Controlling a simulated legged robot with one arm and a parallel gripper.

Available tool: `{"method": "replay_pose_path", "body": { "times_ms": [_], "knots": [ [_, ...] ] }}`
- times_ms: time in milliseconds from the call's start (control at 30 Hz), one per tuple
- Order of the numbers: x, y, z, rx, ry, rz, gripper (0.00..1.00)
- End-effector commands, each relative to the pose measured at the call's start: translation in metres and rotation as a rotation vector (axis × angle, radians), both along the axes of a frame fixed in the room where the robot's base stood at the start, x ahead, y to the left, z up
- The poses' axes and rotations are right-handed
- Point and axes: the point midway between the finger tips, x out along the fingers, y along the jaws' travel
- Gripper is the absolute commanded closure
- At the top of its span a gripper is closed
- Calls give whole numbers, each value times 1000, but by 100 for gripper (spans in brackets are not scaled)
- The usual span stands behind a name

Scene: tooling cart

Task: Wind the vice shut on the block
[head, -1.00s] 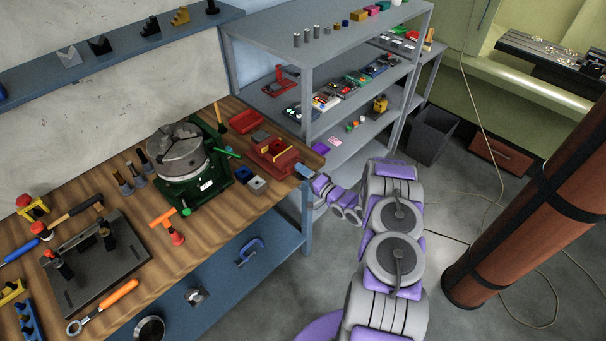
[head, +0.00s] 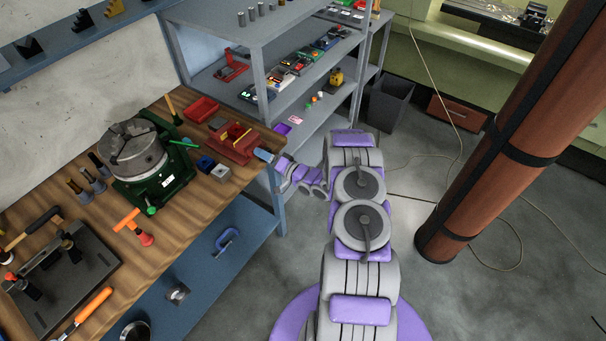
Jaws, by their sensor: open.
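The red vice (head: 230,150) sits on the wooden bench near its right end. A yellow strip (head: 238,136) shows between its jaws; I cannot tell whether this is the block or part of the vice. My gripper (head: 264,155) is at the right end of the vice, by the bench edge. It is small in this view, with its fingers open, and I cannot tell whether it touches the vice. The vice handle cannot be made out there. A grey cube (head: 221,173) and a blue cube (head: 205,164) stand in front of the vice.
A green rotary table with a grey chuck (head: 133,150) stands left of the vice. A red tray (head: 201,109) lies behind it. A grey shelf unit (head: 262,85) rises behind my arm. A brown pillar (head: 500,140) stands at the right. Open floor lies between.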

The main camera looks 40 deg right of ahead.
Motion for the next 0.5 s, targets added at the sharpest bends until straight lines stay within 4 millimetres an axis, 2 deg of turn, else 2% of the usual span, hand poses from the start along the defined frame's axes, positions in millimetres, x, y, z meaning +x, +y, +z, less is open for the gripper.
{"method": "replay_pose_path", "body": {
  "times_ms": [33, 500],
  "knots": [
    [0, -11, -7, -105, -10, -21, 18],
    [1, -16, -5, -595, -190, -34, 18]
  ]
}}
